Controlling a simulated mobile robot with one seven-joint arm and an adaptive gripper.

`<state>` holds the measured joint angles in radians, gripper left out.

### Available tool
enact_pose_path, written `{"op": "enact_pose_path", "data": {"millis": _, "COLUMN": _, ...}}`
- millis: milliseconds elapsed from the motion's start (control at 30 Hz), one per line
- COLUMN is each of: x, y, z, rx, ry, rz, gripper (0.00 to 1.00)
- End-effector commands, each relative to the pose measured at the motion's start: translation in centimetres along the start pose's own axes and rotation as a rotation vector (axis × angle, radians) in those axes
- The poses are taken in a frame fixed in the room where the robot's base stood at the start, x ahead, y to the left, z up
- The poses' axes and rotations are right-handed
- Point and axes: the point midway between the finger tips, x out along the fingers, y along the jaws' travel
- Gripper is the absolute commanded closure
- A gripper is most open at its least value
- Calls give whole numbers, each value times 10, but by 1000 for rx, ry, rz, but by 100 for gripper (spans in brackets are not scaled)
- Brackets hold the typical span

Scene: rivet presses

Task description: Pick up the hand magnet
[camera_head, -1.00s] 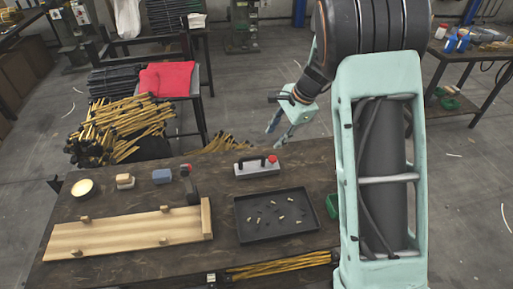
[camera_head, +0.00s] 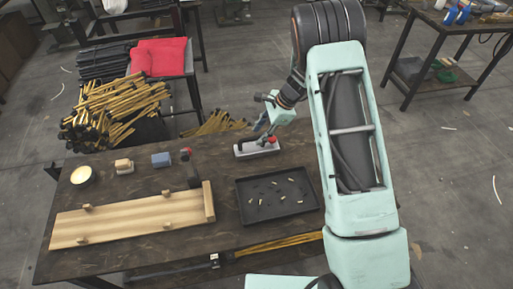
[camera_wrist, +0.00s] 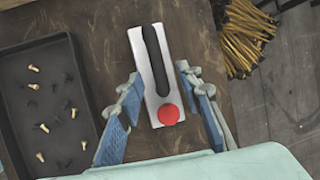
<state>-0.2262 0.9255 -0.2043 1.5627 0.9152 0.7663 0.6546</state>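The hand magnet (camera_head: 252,149) is a flat light-grey block with a black handle and a red knob. It lies on the dark wooden table near its back edge. In the wrist view the hand magnet (camera_wrist: 142,64) lies between the fingertips, with its red knob toward my palm. My gripper (camera_head: 262,130) is above the knob end of it. In the wrist view my gripper (camera_wrist: 161,82) is open, with one blue-padded finger on each side of the magnet and gaps between. Whether the fingertips are down at its height is hard to tell.
A black tray (camera_head: 242,208) with several small rivets lies in front of the magnet.

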Motion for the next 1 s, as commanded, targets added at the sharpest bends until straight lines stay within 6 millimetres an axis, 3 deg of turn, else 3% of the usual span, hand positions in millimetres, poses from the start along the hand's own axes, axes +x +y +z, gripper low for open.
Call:
{"op": "enact_pose_path", "data": {"millis": 233, "x": 30, "y": 2, "z": 1, "rx": -1, "ry": -1, "rz": 1, "gripper": 67}}
{"op": "enact_pose_path", "data": {"millis": 533, "x": 34, "y": 1, "z": 1, "rx": -1, "ry": 0, "rz": -1, "gripper": 67}}
{"op": "enact_pose_path", "data": {"millis": 833, "x": 34, "y": 1, "z": 1, "rx": -1, "ry": 0, "rz": -1, "gripper": 99}}
{"op": "enact_pose_path", "data": {"millis": 1000, "x": 34, "y": 1, "z": 1, "rx": -1, "ry": 0, "rz": -1, "gripper": 100}}
